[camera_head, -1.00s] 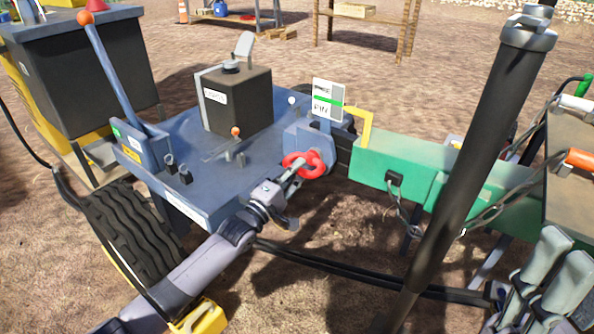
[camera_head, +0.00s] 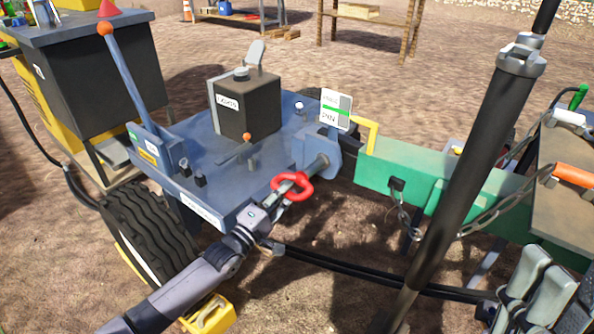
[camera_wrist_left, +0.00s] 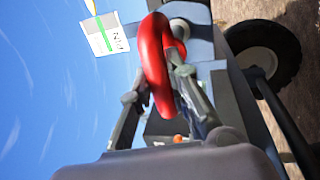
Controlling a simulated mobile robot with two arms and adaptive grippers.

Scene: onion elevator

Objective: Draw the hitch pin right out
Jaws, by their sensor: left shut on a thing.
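The hitch pin's red ring handle (camera_head: 292,186) hangs in front of the blue hitch block (camera_head: 318,155). A short grey length of the pin (camera_head: 318,165) shows between ring and block; its far end is hidden, so I cannot tell how much is still inside. My left gripper (camera_head: 282,192) is shut on the ring. In the left wrist view, the fingers (camera_wrist_left: 160,90) reach the red ring (camera_wrist_left: 156,62), which covers part of the block. A white "PIN" sign with a green stripe (camera_head: 336,108) stands above the block.
A green drawbar (camera_head: 430,195) with a yellow handle (camera_head: 368,135) runs right from the block. The blue deck (camera_head: 215,170) carries a black box (camera_head: 245,105). A black hose (camera_head: 350,277) crosses the ground.

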